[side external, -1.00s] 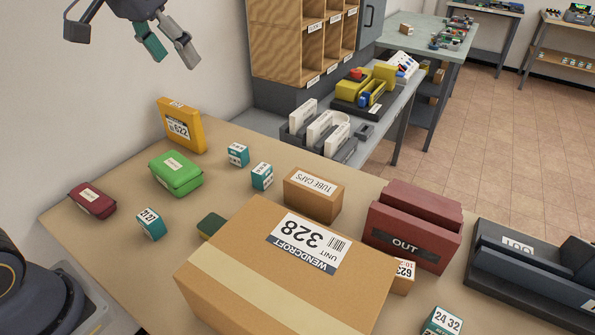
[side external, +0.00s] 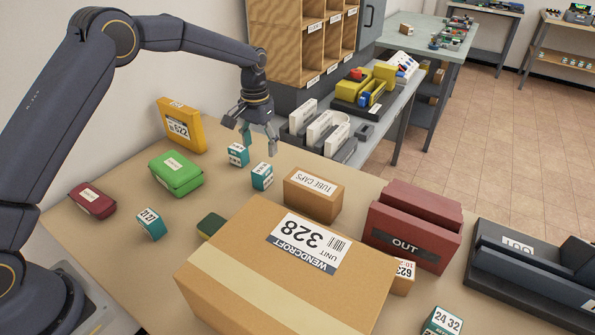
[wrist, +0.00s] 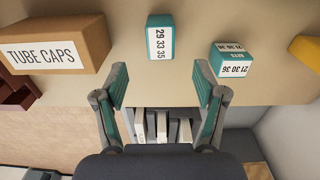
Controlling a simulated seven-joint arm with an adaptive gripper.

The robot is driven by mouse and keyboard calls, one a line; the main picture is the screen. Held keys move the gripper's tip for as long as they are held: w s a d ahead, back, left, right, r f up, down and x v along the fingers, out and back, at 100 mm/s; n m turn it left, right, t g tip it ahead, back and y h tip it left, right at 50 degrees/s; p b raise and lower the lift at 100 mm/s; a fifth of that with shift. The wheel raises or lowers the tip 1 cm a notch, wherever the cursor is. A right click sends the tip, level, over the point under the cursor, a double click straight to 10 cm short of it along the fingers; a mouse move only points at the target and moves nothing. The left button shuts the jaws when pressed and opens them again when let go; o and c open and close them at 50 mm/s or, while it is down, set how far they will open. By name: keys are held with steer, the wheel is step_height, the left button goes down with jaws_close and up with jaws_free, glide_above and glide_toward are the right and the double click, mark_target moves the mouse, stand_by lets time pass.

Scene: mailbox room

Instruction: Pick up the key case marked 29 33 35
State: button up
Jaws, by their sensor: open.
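The key case marked 29 33 35 is a small teal box with a white label. It lies near the middle top of the wrist view (wrist: 160,38), and in the side view it sits on the tan table (side external: 262,177) beside the tube caps box. My gripper (side external: 257,142) is open and empty, above the table close to this case; in the wrist view its fingers (wrist: 161,82) are spread below the case and apart from it. A similar teal case marked 21 30 36 (wrist: 232,58) stands close by, and it also shows in the side view (side external: 238,155).
The brown tube caps box (side external: 313,195) stands on the other side of the marked case. A large carton (side external: 250,270), a green case (side external: 175,173), a yellow case (side external: 182,126) and another teal case (side external: 151,224) are also on the table. A grey bench with white binders (side external: 325,132) lies behind.

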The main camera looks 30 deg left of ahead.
mark_target(262, 168)
step_height(262, 168, down, 10)
steer(key=shift+f, duration=0.15)
stand_by(0.3)
steer(key=shift+c, duration=0.2)
steer(key=c, duration=1.3)
steer(key=shift+o, duration=0.2)
